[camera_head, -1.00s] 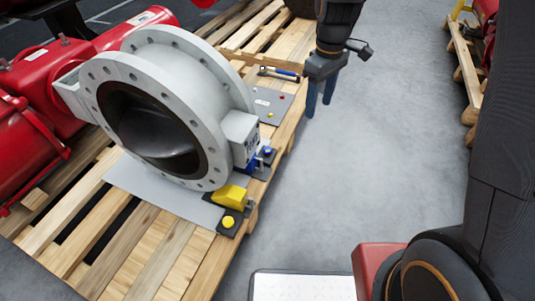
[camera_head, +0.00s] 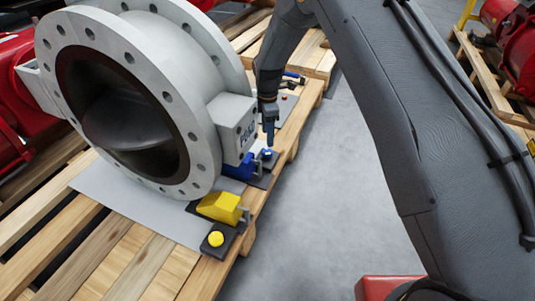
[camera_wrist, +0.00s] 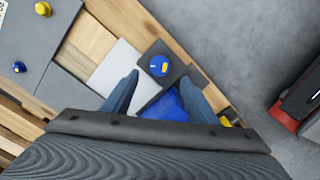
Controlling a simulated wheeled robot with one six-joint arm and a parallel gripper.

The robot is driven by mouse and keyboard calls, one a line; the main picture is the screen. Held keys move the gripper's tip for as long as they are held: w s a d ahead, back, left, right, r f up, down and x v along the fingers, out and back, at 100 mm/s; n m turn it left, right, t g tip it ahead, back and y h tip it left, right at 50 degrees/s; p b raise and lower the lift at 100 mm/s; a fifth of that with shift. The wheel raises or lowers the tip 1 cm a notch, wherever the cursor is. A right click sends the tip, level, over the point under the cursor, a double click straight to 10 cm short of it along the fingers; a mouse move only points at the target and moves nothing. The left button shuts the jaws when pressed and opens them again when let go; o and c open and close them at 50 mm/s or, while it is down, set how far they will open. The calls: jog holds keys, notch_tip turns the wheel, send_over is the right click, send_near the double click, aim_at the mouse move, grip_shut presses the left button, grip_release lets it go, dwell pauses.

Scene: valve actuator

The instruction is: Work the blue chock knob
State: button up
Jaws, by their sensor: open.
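The blue chock knob (camera_head: 266,154) is a round blue knob with a pale mark on top, set on a dark plate beside the blue chock (camera_head: 240,168). In the wrist view the knob (camera_wrist: 159,66) shows with a yellow-and-white mark. My gripper (camera_head: 269,138) points down over the knob in the head view. In the wrist view its two blue fingers are apart, with the knob between and just beyond the fingertips (camera_wrist: 160,77). The blue chock (camera_wrist: 165,105) shows between the fingers, partly hidden. I cannot tell the height gap.
A large grey flanged valve (camera_head: 130,105) stands on the wooden pallet, its box close left of my gripper. A yellow chock (camera_head: 222,207) and yellow knob (camera_head: 215,239) sit nearer. A grey panel (camera_wrist: 60,30) with small knobs lies aside. Open floor (camera_head: 320,200) lies to the right.

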aim_at(267, 151)
notch_tip(267, 151, down, 8)
jog(key=b, duration=0.3)
jog(key=shift+a, duration=0.1)
jog(key=c, duration=1.1)
jog(key=shift+o, duration=0.2)
